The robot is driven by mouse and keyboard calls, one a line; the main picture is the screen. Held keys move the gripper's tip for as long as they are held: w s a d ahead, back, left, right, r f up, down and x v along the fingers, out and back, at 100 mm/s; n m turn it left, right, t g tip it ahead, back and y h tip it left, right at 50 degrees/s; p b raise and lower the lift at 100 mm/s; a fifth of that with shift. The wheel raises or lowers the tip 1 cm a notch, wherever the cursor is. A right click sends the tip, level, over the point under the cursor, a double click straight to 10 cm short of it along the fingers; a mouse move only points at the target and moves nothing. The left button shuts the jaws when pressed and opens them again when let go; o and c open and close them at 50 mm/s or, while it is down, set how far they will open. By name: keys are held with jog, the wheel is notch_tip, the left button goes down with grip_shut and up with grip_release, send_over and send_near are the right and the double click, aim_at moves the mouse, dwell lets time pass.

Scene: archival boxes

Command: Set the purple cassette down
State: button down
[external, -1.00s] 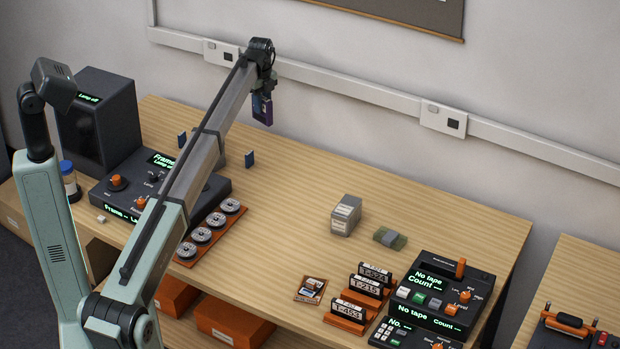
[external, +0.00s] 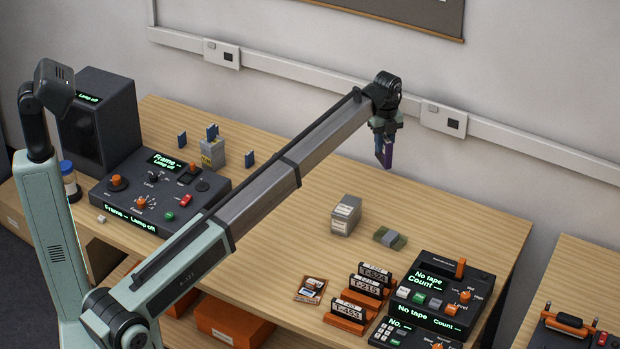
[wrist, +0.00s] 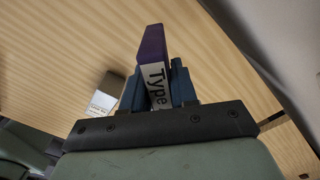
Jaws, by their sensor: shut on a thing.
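The purple cassette (external: 390,152) is held in my gripper (external: 383,158), above the back right part of the wooden table. The rest of the label is hidden by the gripper. The cassette is clear of the table in the external view.
A grey box (external: 345,215) and a green-grey item (external: 390,238) stand below on the table (external: 455,215). Cassettes in orange racks (external: 352,310) and dark tape decks (external: 440,290) are at the front right. The table's back right is bare.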

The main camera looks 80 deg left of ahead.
jog(key=w+d+m, duration=0.1)
jog(key=w+d, duration=0.2)
jog(key=d, duration=0.8)
jog(key=w+d+m, duration=0.2)
jog(key=w+d, duration=0.1)
jog(key=d, duration=0.7)
jog(key=w+d+m, duration=0.1)
jog(key=w+d, duration=0.3)
jog(key=d, duration=0.7)
jog(key=shift+m, duration=0.7)
jog(key=shift+s+a+f, duration=0.1)
jog(key=shift+s+f, duration=0.1)
jog(key=shift+f, duration=1.5)
jog(key=shift+s+a+f, duration=0.1)
jog(key=shift+s+f, duration=0.05)
jog(key=shift+f, duration=1.5)
jog(key=shift+s+f, duration=0.2)
jog(key=shift+f, duration=1.5)
jog(key=shift+f, duration=0.1)
jog(key=c, duration=0.9)
grip_release()
notch_tip(320, 180, up, 12)
jog(key=shift+r, duration=0.15)
